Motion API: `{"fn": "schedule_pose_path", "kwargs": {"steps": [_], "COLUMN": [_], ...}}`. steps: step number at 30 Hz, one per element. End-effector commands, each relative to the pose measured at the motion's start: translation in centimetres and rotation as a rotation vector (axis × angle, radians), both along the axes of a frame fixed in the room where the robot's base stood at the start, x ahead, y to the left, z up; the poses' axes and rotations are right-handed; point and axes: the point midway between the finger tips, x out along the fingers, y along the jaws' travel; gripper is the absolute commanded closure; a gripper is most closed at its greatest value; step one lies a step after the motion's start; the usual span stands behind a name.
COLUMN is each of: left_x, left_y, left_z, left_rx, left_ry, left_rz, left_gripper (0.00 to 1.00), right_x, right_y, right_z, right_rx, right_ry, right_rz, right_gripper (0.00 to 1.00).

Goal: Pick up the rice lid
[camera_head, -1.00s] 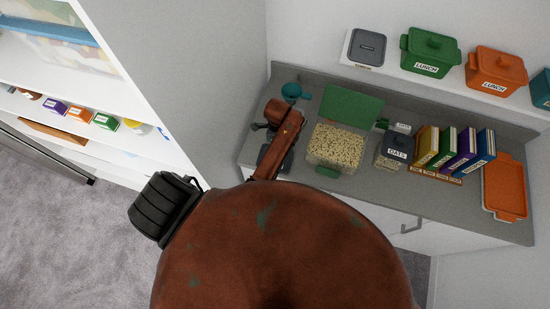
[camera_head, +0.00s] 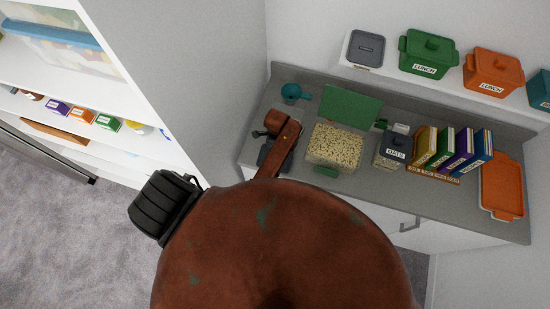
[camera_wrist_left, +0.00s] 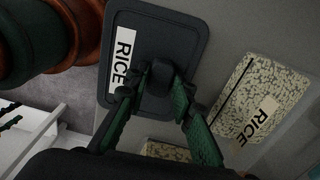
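The rice lid (camera_wrist_left: 185,25) is a dark grey rounded rectangle with a white RICE label and a raised handle (camera_wrist_left: 160,78) in its middle. In the head view it shows as a dark plate (camera_head: 266,155) at the left end of the counter, partly covered by my arm. My left gripper (camera_wrist_left: 163,88) has its green-padded fingers on both sides of the handle, the tips appearing to press on it. I cannot tell whether the lid is clear of the counter. The uncovered rice container (camera_head: 335,147) stands to the right of the lid. My right gripper is not in view.
Behind the rice container is a green panel (camera_head: 349,106). A dark oats container (camera_head: 394,149), several box-like books (camera_head: 453,150) and orange trays (camera_head: 502,186) stand further right on the counter (camera_head: 440,200). A teal cup (camera_head: 291,92) is close behind the lid.

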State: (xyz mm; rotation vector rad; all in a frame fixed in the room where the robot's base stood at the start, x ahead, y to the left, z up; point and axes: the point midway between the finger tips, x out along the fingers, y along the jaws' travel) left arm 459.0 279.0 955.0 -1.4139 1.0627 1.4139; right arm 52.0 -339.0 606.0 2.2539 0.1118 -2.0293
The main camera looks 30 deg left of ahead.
Motion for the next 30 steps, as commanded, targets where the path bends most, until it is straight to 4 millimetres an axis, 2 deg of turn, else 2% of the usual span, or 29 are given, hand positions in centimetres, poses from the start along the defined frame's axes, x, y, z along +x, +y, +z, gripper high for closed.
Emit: {"fn": "schedule_pose_path", "kwargs": {"steps": [9, 20, 23, 30], "left_x": [0.0, 0.1, 0.2, 0.2], "left_y": [0.0, 0.0, 0.1, 0.0], "left_z": [0.0, 0.3, 1.3, 5.9], "left_rx": [0.000, 0.001, 0.001, 0.002], "left_ry": [0.000, -0.002, -0.004, -0.006], "left_rz": [0.000, 0.000, 0.000, -0.001], "left_gripper": [1.00, 1.00, 1.00, 1.00], "right_x": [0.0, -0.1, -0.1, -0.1], "right_y": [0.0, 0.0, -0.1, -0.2], "right_z": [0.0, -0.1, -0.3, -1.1], "right_rx": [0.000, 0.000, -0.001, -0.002], "right_ry": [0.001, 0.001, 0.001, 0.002], "right_rz": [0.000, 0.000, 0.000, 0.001], "right_gripper": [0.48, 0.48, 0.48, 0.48]}}
